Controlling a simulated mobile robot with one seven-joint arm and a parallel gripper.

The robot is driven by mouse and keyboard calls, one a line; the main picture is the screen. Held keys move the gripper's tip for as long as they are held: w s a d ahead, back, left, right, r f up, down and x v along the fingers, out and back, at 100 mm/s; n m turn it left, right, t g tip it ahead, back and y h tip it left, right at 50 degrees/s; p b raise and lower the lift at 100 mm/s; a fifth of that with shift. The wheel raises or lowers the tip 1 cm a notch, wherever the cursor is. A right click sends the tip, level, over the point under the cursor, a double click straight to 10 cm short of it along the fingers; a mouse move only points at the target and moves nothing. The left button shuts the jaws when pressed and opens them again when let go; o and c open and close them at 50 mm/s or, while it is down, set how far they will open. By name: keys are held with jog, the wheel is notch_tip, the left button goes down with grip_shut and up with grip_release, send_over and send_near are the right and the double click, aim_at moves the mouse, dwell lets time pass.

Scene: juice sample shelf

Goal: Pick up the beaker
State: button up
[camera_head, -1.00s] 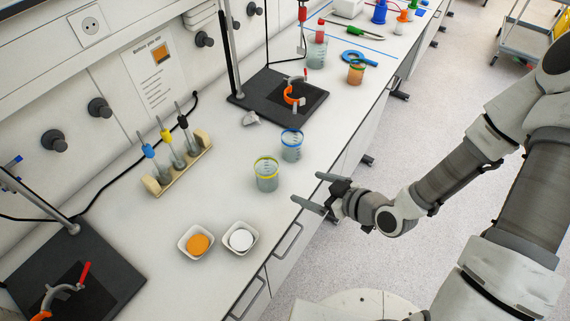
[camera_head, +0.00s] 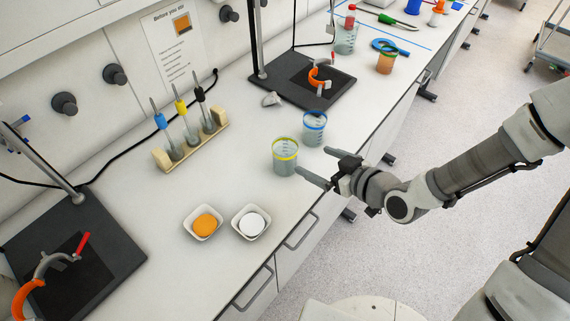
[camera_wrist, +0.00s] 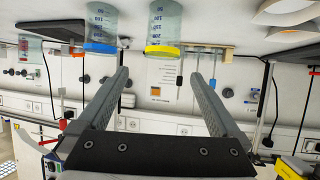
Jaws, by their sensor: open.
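A clear beaker with a yellow rim (camera_head: 285,159) stands upright on the bench near its front edge. A clear beaker with a blue rim (camera_head: 314,130) stands just behind and right of it. My gripper (camera_head: 318,162) is open and empty at the bench's front edge, pointing toward the yellow-rimmed beaker and apart from it. The wrist view is upside down: the yellow-rimmed beaker (camera_wrist: 163,28) lies ahead between the lines of my open fingers (camera_wrist: 160,76), and the blue-rimmed beaker (camera_wrist: 102,28) is left of it.
Two white dishes (camera_head: 237,236) sit left of the beakers. A rack with several droppers (camera_head: 190,145) and a dark stand base (camera_head: 305,80) are behind.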

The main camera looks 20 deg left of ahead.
aim_at(278, 145)
jog(key=b+x, duration=0.6)
jog(key=b, duration=0.2)
jog(key=shift+a+f, duration=0.1)
jog(key=shift+f, duration=0.25)
jog(key=shift+w+a+f+b, duration=0.15)
jog(key=shift+w+a+b, duration=0.25)
jog(key=shift+a, duration=0.2)
jog(key=b+x, duration=0.3)
jog(key=shift+s+a+f, duration=0.15)
jog(key=shift+a, duration=0.2)
jog(key=shift+w+a+f+b, duration=0.15)
jog(key=shift+w+a+b, duration=0.25)
jog(key=shift+a, duration=0.25)
grip_shut()
